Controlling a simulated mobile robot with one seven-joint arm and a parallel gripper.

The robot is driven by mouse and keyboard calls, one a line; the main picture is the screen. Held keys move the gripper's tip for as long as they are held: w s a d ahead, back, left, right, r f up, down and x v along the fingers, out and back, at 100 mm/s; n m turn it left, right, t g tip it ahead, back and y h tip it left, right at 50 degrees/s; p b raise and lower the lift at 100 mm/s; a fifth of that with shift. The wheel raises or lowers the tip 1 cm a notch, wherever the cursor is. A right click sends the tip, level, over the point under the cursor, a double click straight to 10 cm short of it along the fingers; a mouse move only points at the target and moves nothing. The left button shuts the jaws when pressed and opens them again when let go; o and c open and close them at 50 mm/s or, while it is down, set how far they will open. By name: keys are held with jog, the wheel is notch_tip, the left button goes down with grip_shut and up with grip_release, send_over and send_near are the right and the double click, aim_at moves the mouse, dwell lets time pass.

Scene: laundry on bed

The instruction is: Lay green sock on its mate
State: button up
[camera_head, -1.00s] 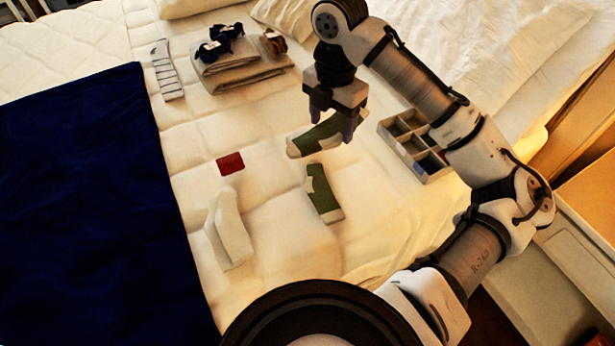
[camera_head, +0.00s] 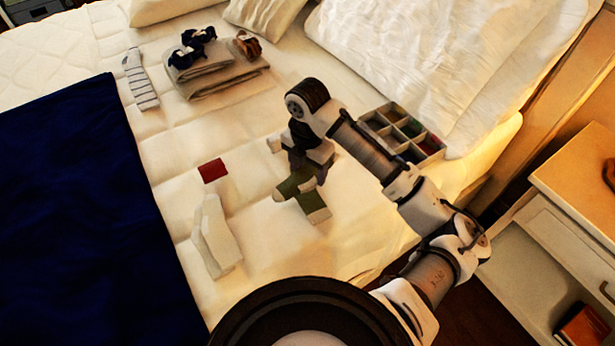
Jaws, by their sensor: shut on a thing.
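My gripper (camera_head: 312,178) is shut on a green sock (camera_head: 292,184) with a cream end, in the middle of the bed. Its mate, another green sock with a cream end (camera_head: 315,207), lies on the bed just below it in the picture. The held sock overlaps the upper part of the mate and lies across it at an angle. My gripper hides part of the held sock, and I cannot tell whether the two socks touch.
A white sock (camera_head: 216,237) and a red square cloth (camera_head: 213,170) lie to the left. A divided box (camera_head: 437,145) stands right, behind my arm. Folded towels (camera_head: 228,82) bear dark and brown items. A striped sock (camera_head: 141,80) and navy blanket (camera_head: 80,210) lie farther left.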

aim_at(307, 172)
jog(key=shift+f, duration=2.1)
jog(key=shift+f, duration=0.2)
jog(key=o, duration=1)
notch_tip(307, 172, up, 12)
jog(key=shift+r, duration=0.2)
